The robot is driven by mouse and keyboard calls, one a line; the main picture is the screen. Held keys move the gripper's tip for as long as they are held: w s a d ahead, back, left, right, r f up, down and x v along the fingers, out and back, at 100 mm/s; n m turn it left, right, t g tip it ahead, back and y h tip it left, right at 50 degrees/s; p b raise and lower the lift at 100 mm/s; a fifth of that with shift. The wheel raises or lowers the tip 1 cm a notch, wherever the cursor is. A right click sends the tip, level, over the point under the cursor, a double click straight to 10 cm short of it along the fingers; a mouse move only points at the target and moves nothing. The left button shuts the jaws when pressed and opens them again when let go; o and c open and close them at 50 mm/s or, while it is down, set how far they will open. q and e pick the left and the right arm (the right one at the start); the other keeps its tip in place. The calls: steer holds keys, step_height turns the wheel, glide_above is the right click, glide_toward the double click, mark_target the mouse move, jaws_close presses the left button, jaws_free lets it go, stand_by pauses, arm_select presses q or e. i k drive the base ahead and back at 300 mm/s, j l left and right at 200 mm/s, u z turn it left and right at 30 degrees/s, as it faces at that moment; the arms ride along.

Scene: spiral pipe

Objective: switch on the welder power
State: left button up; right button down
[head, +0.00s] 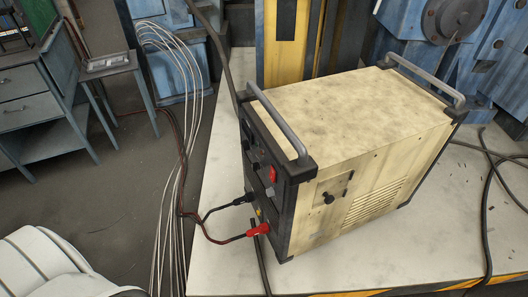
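The welder (350,105) is a cream box with dark end frames and grey bar handles on top. It stands on a pale platform. Its dark front panel (262,175) faces left and is seen at a steep angle. A red switch-like part (272,174) sits near the panel's right edge; its position cannot be read. A black knob (328,198) is on a plate on the cream side. A red plug (258,230) and a black plug (244,199) are in the lower panel. Neither gripper is in view.
The pale platform (220,215) has a striped front edge (345,294). Pale cables (178,150) hang left of the welder, and a dark cable (487,215) lies at right. Blue machinery (450,50) stands behind. A desk (40,105) is at far left.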

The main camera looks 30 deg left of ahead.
mark_target(272, 175)
steer(key=u, duration=0.85)
steer(key=i+j+z, duration=0.2)
steer(key=i+j, duration=0.15)
